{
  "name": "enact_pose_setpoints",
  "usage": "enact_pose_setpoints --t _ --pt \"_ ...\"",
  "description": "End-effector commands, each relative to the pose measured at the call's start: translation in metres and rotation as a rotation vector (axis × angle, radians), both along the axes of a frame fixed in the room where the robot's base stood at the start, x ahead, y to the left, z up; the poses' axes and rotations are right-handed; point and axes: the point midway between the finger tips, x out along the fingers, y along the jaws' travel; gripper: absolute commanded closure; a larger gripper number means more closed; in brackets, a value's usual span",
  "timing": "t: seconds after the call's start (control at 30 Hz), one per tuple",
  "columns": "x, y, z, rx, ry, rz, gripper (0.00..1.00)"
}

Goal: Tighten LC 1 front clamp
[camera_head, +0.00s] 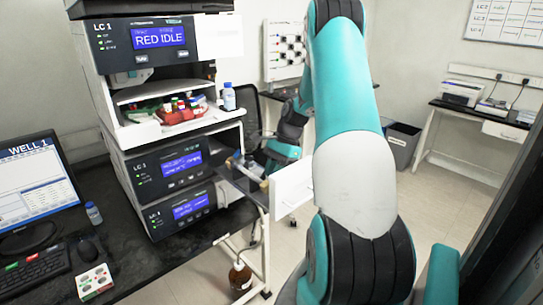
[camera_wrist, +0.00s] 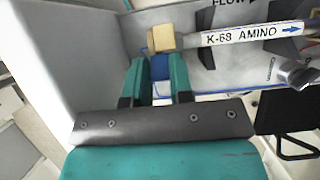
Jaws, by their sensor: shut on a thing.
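The LC 1 stack (camera_head: 160,130) stands on the dark bench at left, with an open column drawer (camera_head: 240,180) low on its right side. In the wrist view, a column labelled K-68 AMINO (camera_wrist: 240,38) lies across the top, with a beige end fitting (camera_wrist: 161,39) at its left end. A small blue piece (camera_wrist: 160,68) sits just below that fitting. My gripper (camera_wrist: 159,66) has its teal fingers on either side of the blue piece and is shut on it. I cannot tell whether the blue piece belongs to the front clamp. A dark holder (camera_wrist: 290,48) partly shows behind the column.
The grey drawer wall (camera_wrist: 60,70) is close on the left in the wrist view, and a metal knob (camera_wrist: 296,74) is at right. A brown bottle (camera_head: 240,275) stands below the drawer. A monitor (camera_head: 35,190) and keyboard (camera_head: 35,265) occupy the bench.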

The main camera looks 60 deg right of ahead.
Motion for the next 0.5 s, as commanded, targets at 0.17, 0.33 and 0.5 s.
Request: enact_pose_setpoints --t 0.17,0.33,0.5 --pt "-0.003 -0.007 0.004 0.138 -0.029 -0.004 1.0" --pt "-0.004 -0.011 -0.002 0.236 -0.053 -0.003 1.0" --pt "-0.004 -0.013 -0.006 0.298 -0.07 0.0 1.0"
